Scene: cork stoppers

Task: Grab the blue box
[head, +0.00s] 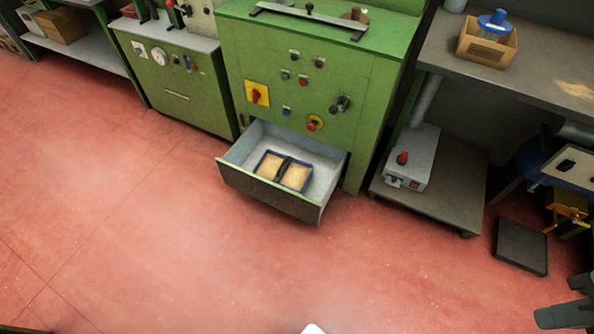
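The blue box (262,163) is a low open box with blue walls and a black handle (282,168) across its middle. Light tan contents, probably the cork stoppers (295,176), lie on both sides of the handle; single pieces are too small to make out. The box sits inside the pulled-out drawer (321,186) at the foot of the green machine. My gripper (566,299) shows only partly at the bottom right edge. Its two dark grey fingers look apart, with nothing between them. It is far to the right of the box and nearer to me.
The drawer's dark front (268,194) faces me, and red floor (180,240) in front is clear. The green machine (310,75) rises behind. To the right are a bench with a low shelf (440,195), a grey device (413,158) and a black slab (520,246) on the floor.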

